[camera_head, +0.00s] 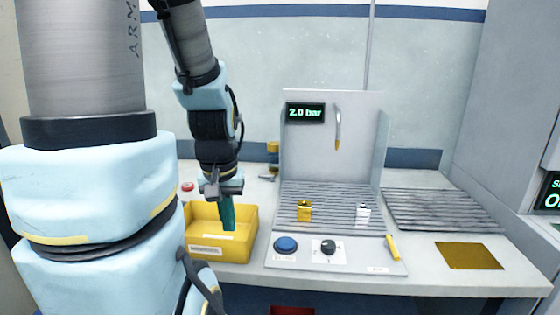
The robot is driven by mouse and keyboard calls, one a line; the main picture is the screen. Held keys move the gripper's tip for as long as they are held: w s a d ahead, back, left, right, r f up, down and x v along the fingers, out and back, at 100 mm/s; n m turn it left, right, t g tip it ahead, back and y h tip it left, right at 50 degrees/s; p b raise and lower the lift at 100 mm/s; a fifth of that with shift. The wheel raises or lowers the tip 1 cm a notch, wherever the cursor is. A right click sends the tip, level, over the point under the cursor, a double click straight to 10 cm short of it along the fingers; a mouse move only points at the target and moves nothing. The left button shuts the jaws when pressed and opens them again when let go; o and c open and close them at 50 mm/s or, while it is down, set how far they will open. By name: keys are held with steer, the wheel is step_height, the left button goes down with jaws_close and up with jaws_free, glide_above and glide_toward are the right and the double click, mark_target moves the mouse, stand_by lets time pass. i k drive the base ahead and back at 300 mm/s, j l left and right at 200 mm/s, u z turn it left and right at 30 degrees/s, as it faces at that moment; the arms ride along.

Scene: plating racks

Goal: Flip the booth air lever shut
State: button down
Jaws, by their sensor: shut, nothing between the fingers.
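A small yellow lever-like handle (393,247) sits tilted at the right end of the spray booth's front panel (350,262); it looks like the air lever. The booth (333,150) has a grey back wall, and its display (305,113) reads 2.0 bar. My gripper (228,222) points down, with teal fingers shut and empty, over the yellow bin at the left of the booth. It is well to the left of the handle and apart from it.
The yellow bin (247,243) stands under my gripper. A blue button (286,245) and a black knob (328,246) are on the panel. A gold block (304,210) and a silver block (363,212) stand on the slatted booth floor. A gold plate (469,256) lies at right.

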mark_target(388, 243)
steer(key=k+l+u, duration=0.1)
steer(key=l, duration=0.3)
steer(key=k+l+u, duration=0.1)
steer(key=l, duration=0.25)
steer(key=k+l+u, duration=0.1)
steer(key=l, duration=0.3)
steer(key=k+l+u, duration=0.1)
steer(key=l, duration=0.25)
steer(key=k+l+u, duration=0.1)
steer(key=l, duration=0.25)
steer(key=k+l+u, duration=0.1)
steer(key=k+l, duration=0.15)
